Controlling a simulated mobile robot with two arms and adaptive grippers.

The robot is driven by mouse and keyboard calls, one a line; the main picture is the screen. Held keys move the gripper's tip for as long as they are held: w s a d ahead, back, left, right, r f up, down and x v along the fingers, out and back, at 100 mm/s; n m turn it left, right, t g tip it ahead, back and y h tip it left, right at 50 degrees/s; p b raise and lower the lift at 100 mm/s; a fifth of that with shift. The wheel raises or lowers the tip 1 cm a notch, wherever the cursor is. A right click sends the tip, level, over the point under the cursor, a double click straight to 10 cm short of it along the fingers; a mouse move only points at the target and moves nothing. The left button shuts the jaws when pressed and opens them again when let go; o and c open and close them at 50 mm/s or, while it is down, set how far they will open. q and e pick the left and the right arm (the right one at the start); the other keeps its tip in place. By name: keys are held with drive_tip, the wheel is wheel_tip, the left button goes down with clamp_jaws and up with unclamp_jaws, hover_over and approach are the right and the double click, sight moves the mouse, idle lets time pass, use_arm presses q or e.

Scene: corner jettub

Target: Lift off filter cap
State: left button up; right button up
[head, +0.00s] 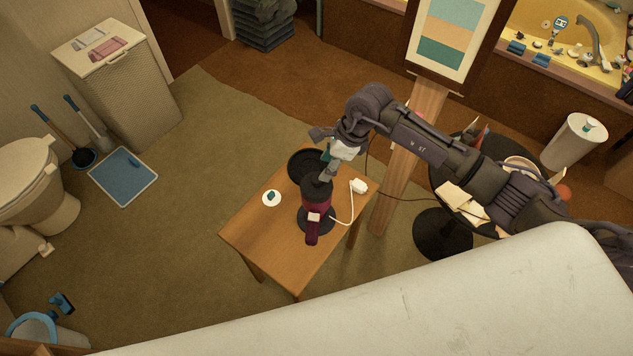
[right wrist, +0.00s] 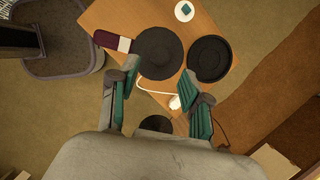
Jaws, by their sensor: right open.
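My right gripper (head: 326,172) is open and pointing down above the device. In the right wrist view its two teal-padded fingers (right wrist: 158,70) are spread, with the dark round top between and beyond them. I cannot tell whether they touch it. My left gripper is not in view.
A black round dish (right wrist: 209,59) lies beside the device. A white disc (head: 271,198) with a teal knob, a white plug (head: 358,186) and its cord share the table. A dark round table (head: 442,185) with books and an easel (head: 408,150) stand close on the right.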

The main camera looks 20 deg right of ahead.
drive_tip(key=b+x, duration=0.2)
drive_tip(key=x, duration=0.2)
drive_tip(key=shift+f+b, duration=0.2)
drive_tip(key=shift+b, duration=0.15)
drive_tip(key=shift+w+a+f+b, duration=0.1)
drive_tip(key=shift+a+f+b, duration=0.15)
drive_tip(key=shift+f+b, duration=0.4)
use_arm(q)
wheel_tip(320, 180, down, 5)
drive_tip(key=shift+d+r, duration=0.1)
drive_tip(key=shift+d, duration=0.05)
use_arm(e)
drive_tip(key=shift+r, duration=0.1)
clamp_jaws()
use_arm(q)
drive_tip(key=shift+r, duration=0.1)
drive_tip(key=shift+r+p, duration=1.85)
drive_tip(key=shift+p, duration=0.05)
use_arm(e)
drive_tip(key=shift+r, duration=3)
